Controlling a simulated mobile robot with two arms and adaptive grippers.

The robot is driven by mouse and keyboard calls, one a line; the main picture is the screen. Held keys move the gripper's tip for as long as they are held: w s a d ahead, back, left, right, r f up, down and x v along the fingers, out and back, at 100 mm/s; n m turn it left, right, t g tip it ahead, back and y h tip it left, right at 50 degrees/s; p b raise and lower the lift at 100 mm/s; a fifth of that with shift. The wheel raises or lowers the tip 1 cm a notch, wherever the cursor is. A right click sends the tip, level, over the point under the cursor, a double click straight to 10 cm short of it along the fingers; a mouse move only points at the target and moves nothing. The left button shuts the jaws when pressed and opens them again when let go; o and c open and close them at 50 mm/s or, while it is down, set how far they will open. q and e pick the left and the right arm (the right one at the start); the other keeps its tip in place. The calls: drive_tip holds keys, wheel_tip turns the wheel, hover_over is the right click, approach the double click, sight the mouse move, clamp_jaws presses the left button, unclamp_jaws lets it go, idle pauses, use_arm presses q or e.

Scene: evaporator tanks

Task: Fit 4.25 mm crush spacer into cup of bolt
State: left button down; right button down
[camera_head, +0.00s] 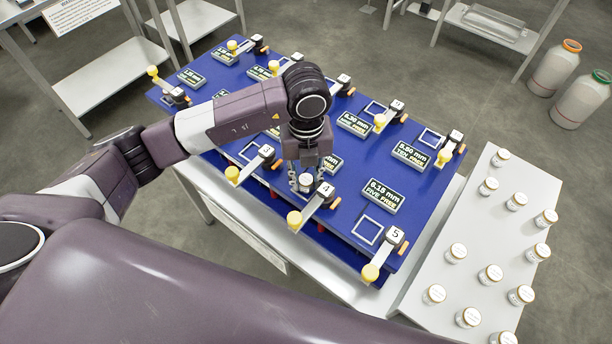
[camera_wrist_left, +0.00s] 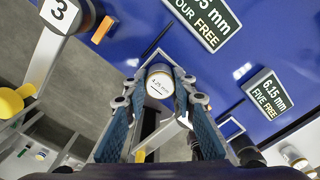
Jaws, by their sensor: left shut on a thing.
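My left gripper (camera_head: 306,184) is shut on a small white jar-like spacer (camera_wrist_left: 160,84), labelled "4.25 mm" in the left wrist view. The spacer also shows between the fingertips in the head view (camera_head: 306,178). The gripper (camera_wrist_left: 158,88) is over the front part of the blue board, beside the number 4 lever (camera_head: 320,194). I cannot tell whether the spacer touches anything below. My right gripper is not in view.
The blue board (camera_head: 352,180) carries signs, square outlines and numbered levers with yellow knobs, such as number 3 (camera_head: 262,155) and number 5 (camera_head: 392,240). A pale table (camera_head: 455,215) at right holds several lidded jars. Two large containers (camera_head: 555,70) stand on the floor.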

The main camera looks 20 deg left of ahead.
use_arm(q)
drive_tip(key=shift+f, duration=0.25)
drive_tip(key=shift+f, duration=0.2)
drive_tip(key=c, duration=1.6)
unclamp_jaws()
drive_tip(key=shift+r, duration=0.15)
